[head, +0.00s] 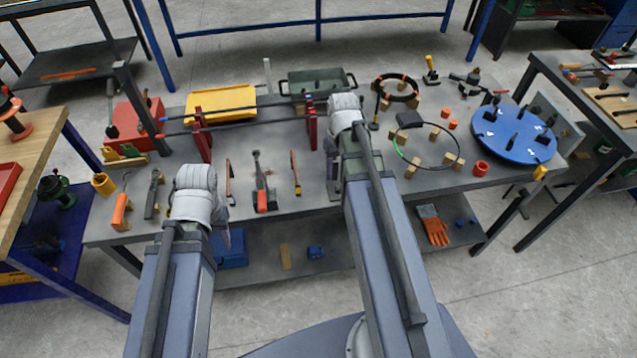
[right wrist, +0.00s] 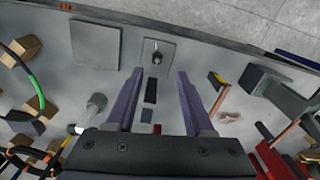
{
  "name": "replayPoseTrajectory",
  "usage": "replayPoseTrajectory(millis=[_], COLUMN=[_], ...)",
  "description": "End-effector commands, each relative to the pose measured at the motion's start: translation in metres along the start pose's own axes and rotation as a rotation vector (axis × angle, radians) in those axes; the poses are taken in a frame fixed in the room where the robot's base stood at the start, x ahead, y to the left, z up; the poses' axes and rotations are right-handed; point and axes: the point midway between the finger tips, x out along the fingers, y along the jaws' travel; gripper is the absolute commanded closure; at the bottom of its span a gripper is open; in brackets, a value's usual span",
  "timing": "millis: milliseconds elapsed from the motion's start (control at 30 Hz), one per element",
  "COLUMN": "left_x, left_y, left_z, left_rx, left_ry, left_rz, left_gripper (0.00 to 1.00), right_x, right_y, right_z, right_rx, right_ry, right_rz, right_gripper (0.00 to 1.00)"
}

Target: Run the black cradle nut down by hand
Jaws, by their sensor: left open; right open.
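Two red upright cradle stands, a left one (head: 203,137) and a right one (head: 311,122), carry dark bars (head: 250,122) across the bench in the head view. I cannot make out the black cradle nut for certain. My left gripper (head: 226,238) is open, low at the bench's front edge, mostly hidden behind its pale wrist. My right gripper (right wrist: 158,100) is open and empty; its two fingers show in the right wrist view, over the bench. In the head view the right wrist hides it and part of the bench beside the right stand.
Between my right fingers' line of sight lie a small plate with a dark knob (right wrist: 156,57) and a black block (right wrist: 151,90). A blue round board (head: 513,135), a wire ring on wooden blocks (head: 428,166), and a yellow tray (head: 220,104) occupy the bench. Hand tools lie along its front.

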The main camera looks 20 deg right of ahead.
Motion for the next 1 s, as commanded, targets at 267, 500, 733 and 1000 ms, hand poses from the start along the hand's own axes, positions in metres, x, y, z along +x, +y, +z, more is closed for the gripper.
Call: replayPoseTrajectory(millis=[267, 500, 733, 1000], left_x=[0.0, 0.012, 0.038, 0.071], left_y=[0.0, 0.001, 0.004, 0.007], left_z=[0.0, -0.001, -0.002, -0.004], left_rx=[0.0, 0.0, 0.0, 0.0], left_ry=[0.0, 0.0, 0.0, 0.0], left_rz=[0.0, 0.0, 0.0, 0.0], left_gripper=[0.5, 0.5, 0.5, 0.5], right_x=[0.0, 0.012, 0.039, 0.072], right_y=[0.013, 0.012, 0.012, 0.012], right_z=[-0.001, -0.001, -0.001, -0.002], right_rx=[0.02, 0.019, 0.019, 0.019], right_ry=[0.004, 0.004, 0.003, 0.003], right_rz=[-0.004, -0.004, -0.004, -0.004], right_gripper=[0.47, 0.47, 0.47, 0.47])
